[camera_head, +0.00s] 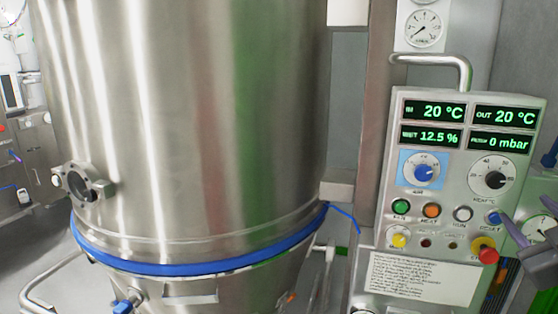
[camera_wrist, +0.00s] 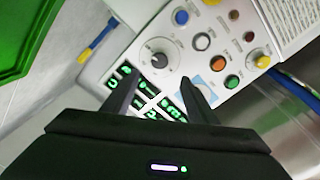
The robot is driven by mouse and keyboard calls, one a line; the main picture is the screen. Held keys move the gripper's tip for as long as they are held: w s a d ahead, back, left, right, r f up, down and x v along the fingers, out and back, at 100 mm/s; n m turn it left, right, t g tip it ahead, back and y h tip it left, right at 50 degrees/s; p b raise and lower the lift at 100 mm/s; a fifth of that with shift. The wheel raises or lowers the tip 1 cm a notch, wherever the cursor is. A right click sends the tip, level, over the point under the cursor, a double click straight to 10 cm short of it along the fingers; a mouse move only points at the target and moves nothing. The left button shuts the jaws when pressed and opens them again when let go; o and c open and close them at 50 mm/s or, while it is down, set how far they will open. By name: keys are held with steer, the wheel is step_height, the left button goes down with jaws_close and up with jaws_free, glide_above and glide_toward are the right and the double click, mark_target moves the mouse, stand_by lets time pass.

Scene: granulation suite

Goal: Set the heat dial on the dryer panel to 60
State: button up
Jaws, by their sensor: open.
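The dryer panel (camera_head: 455,260) is a pale box at the right of the head view. Its heat dial (camera_head: 494,180) is a black knob on a round white scale at the panel's right, below the displays. I cannot read its setting surely. In the wrist view the heat dial (camera_wrist: 160,60) lies just beyond and between the fingertips, which do not appear to touch it. My gripper (camera_wrist: 161,77) is open and empty, its two dark fingers pointing toward the panel.
A blue air dial (camera_head: 423,173) sits left of the heat dial. Displays (camera_head: 442,110) read 20 °C in and out. Several buttons and a red emergency knob (camera_head: 488,256) lie below. A metal handle (camera_head: 435,58) tops the panel. The big steel vessel (camera_head: 200,120) stands left.

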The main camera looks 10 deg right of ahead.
mark_target(497, 183)
steer(key=x, duration=1.3)
steer(key=shift+w+d, duration=0.25)
steer(key=shift+c, duration=0.3)
steer(key=c, duration=1)
steer(key=shift+m, duration=1.1)
